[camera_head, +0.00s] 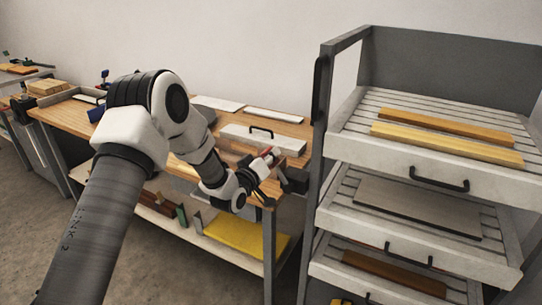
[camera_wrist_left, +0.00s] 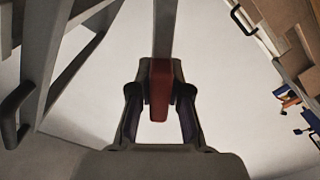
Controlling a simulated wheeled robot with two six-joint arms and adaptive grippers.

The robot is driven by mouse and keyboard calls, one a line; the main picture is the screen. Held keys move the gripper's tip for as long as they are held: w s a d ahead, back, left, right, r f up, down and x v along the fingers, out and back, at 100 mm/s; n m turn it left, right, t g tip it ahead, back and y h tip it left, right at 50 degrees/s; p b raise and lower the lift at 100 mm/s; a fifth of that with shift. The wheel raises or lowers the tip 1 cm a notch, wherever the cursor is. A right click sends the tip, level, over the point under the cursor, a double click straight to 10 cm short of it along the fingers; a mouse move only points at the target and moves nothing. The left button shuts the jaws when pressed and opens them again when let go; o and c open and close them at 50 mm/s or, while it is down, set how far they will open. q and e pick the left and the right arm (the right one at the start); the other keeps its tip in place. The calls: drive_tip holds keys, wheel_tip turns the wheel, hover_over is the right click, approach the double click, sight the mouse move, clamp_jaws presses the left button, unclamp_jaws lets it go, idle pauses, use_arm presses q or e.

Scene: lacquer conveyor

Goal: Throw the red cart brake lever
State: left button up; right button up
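The red brake lever (camera_wrist_left: 159,88) is a short red bar at the end of a grey post, in the middle of the left wrist view. My left gripper (camera_wrist_left: 161,92) has one finger on each side of it, and the dark pads appear to press against its sides. In the head view my left arm reaches across to the cart's left side. There my left gripper (camera_head: 272,167) is small and partly hidden by its own wrist, and a bit of red shows beside it. My right gripper is in neither view.
The grey cart (camera_head: 318,190) stands at the right with several slatted trays holding boards. The wooden workbench (camera_head: 75,115) runs behind my arm, with a white handled drawer front (camera_head: 262,140) on it. A yellow item (camera_head: 245,238) lies on its lower shelf. Bare floor is at left.

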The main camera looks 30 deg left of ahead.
use_arm(q)
drive_tip(key=o, duration=0.3)
drive_tip(key=shift+a+f, duration=0.1)
drive_tip(key=s, duration=1.2)
drive_tip(key=shift+a, duration=0.2)
drive_tip(key=s+d+f+m+g, duration=0.1)
drive_tip(key=s+d+f+g, duration=0.3)
drive_tip(key=f, duration=0.5)
drive_tip(key=s+d+f+m+g+h, duration=0.1)
drive_tip(key=s+d+f+g, duration=0.1)
drive_tip(key=s+f, duration=0.55)
drive_tip(key=s+d+f+m+g, duration=0.1)
drive_tip(key=s+d+f+g, duration=0.2)
drive_tip(key=f, duration=0.7)
drive_tip(key=s+f+m+g, duration=0.1)
drive_tip(key=s+f+g, duration=0.1)
drive_tip(key=s, duration=0.5)
drive_tip(key=s+f+m+g+y, duration=0.1)
drive_tip(key=s+f+g, duration=0.1)
drive_tip(key=s+g, duration=0.2)
drive_tip(key=s+f+m+g, duration=0.1)
drive_tip(key=s+f+g, duration=0.1)
drive_tip(key=s, duration=0.7)
drive_tip(key=shift+s+f+g, duration=0.3)
drive_tip(key=shift+f+g, duration=0.05)
drive_tip(key=shift+g, duration=0.25)
